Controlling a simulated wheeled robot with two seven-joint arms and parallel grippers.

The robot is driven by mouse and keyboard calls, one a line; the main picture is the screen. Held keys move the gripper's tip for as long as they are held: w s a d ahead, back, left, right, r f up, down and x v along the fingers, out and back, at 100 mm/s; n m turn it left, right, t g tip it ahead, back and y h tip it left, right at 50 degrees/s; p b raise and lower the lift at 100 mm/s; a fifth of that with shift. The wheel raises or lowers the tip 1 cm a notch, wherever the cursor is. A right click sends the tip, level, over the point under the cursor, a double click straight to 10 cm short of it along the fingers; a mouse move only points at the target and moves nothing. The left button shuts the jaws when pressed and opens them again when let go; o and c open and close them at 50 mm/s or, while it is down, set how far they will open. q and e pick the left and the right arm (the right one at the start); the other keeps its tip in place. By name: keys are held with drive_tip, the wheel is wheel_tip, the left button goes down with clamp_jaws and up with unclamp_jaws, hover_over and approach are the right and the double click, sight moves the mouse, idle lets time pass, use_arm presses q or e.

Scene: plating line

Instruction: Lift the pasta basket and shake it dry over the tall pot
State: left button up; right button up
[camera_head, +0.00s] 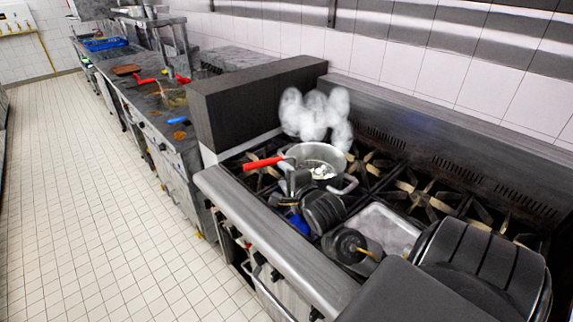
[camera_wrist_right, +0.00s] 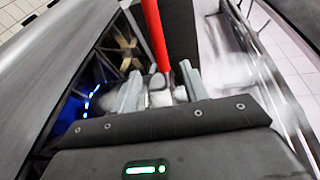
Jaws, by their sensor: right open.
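The tall pot (camera_head: 343,180) is a silver pot standing on the stove, with steam rising above it. The pasta basket's red handle (camera_head: 264,163) sticks out over the pot's left rim. The basket (camera_head: 322,171) sits inside the pot, and most of it is hidden by the wall. My right gripper (camera_head: 292,186) is at the near left side of the pot, close to the handle. In the right wrist view the gripper (camera_wrist_right: 160,88) is open, and the red handle (camera_wrist_right: 153,35) rises between and beyond its two fingers. Contact cannot be told.
Black burner grates (camera_head: 435,195) lie right of the pot. A dark upright box (camera_head: 255,103) stands behind and left of it. A counter (camera_head: 150,110) with a blue tray (camera_head: 105,44) and red-handled utensils runs to the far left. The tiled floor (camera_head: 80,200) is clear.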

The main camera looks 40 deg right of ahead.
sight(273, 164)
drive_tip(key=b+x, duration=0.2)
drive_tip(key=x, duration=0.4)
drive_tip(key=shift+d+f, duration=0.2)
drive_tip(key=shift+w+d+b, duration=0.2)
drive_tip(key=shift+w+b, duration=0.1)
drive_tip(key=shift+b, duration=0.05)
drive_tip(key=b+x, duration=0.1)
drive_tip(key=x, duration=0.2)
drive_tip(key=shift+w+d+f, duration=0.1)
drive_tip(key=shift+w+d, duration=0.1)
drive_tip(key=shift+w, duration=0.4)
use_arm(q)
drive_tip(key=w+f, duration=0.1)
drive_tip(key=f, duration=0.1)
drive_tip(key=w+f, duration=0.1)
drive_tip(key=shift+w+d+f, duration=0.15)
drive_tip(key=shift+w+f, duration=0.25)
